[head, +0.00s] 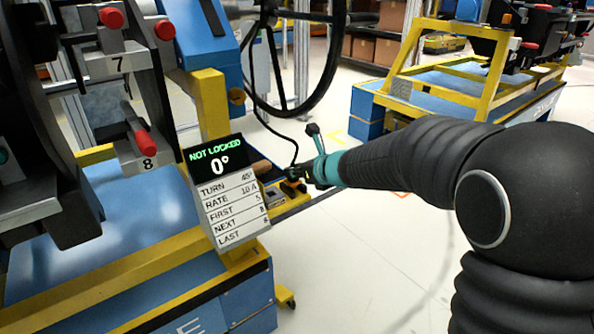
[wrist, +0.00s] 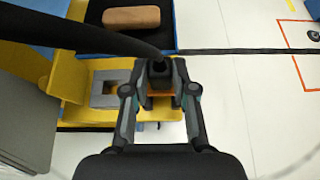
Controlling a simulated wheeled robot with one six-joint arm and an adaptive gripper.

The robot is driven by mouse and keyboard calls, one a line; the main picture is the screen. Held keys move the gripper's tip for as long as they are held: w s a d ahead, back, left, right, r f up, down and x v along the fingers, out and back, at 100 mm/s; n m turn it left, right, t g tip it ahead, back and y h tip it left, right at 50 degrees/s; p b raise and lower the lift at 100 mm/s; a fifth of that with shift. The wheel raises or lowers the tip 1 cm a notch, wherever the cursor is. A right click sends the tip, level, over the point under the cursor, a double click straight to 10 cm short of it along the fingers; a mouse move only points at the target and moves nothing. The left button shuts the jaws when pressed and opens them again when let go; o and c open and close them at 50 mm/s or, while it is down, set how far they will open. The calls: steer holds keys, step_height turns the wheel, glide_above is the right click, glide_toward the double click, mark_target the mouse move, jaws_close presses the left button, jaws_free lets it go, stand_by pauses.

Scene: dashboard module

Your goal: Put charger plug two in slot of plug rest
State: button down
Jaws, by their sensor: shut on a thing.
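My gripper (wrist: 160,93) is shut on a black plug (wrist: 159,73), which I take for charger plug two. A thick black cable runs from the plug to the upper left in the wrist view. An orange patch shows between the fingers. In the head view my gripper (head: 302,174) is small, just right of the display panel, and the plug is hard to make out there. The opening looks empty. The plug's lower end is hidden.
A brown rounded block (wrist: 131,18) lies in a dark tray beyond the ledge. The display panel (head: 228,200) reads "NOT LOCKED 0°" and stands close left of my gripper. A black steering wheel (head: 297,60) is behind. Open white floor (head: 360,260) is to the right.

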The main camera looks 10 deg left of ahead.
steer(key=c, duration=0.9)
jaws_free()
steer(key=shift+c, duration=0.2)
steer(key=shift+r, duration=0.15)
steer(key=shift+r+p, duration=0.25)
steer(key=shift+p, duration=0.2)
steer(key=p+v, duration=0.2)
steer(key=v, duration=1)
steer(key=shift+r, duration=0.2)
